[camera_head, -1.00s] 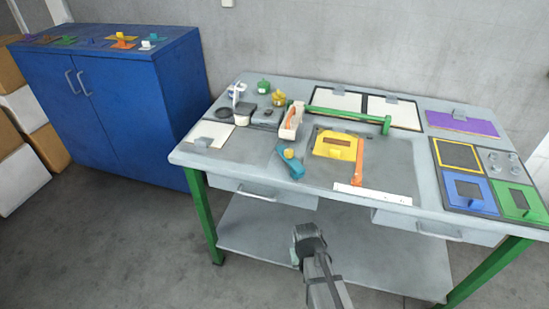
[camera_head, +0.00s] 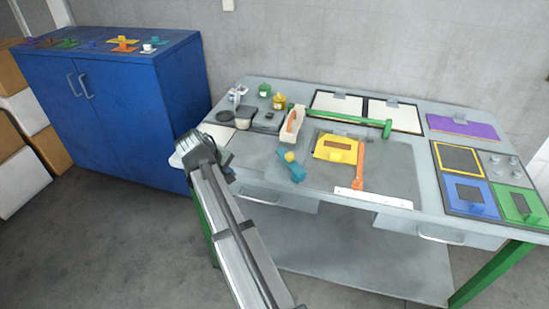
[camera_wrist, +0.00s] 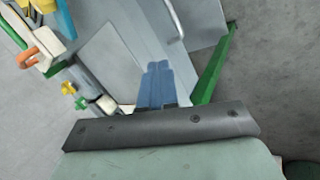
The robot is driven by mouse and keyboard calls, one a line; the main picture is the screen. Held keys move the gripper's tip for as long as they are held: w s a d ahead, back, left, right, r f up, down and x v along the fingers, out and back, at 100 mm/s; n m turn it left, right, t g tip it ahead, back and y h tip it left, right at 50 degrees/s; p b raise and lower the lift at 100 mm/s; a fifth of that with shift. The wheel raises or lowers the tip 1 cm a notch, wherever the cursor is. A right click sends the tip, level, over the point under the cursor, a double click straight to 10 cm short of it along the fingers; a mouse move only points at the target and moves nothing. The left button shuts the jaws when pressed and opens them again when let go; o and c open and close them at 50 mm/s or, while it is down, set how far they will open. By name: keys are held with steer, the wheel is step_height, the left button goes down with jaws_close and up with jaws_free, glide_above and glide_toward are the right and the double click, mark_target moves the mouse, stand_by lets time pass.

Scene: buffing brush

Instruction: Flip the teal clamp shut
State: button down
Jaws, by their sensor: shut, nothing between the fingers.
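The teal clamp (camera_head: 291,167) lies on the bench near its front edge, its round yellow knob (camera_head: 289,156) at its upper end. A teal strip (camera_wrist: 66,18) at the upper left of the wrist view appears to be part of it. My gripper (camera_head: 222,162) is over the bench's left front corner, to the left of the clamp and apart from it. In the wrist view its blue fingers (camera_wrist: 158,82) are together, with nothing between them.
A caddy with an orange handle (camera_head: 293,122) stands behind the clamp. A yellow block (camera_head: 336,149) and an orange bar (camera_head: 360,163) lie to its right. Dark pots (camera_head: 244,113) and knobs (camera_head: 279,99) stand at the back left. A blue cabinet (camera_head: 130,110) is left of the bench.

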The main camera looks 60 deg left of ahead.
mark_target(291, 160)
steer(key=w+r+n+t+h, duration=0.3)
steer(key=w+r+n, duration=0.2)
steer(key=n, duration=0.8)
steer(key=shift+w+a+r+t, duration=0.2)
steer(key=shift+a+t, duration=0.1)
steer(key=shift+a, duration=0.15)
steer(key=x, duration=0.9)
steer(key=shift+w+f, duration=0.35)
steer(key=shift+w, duration=2)
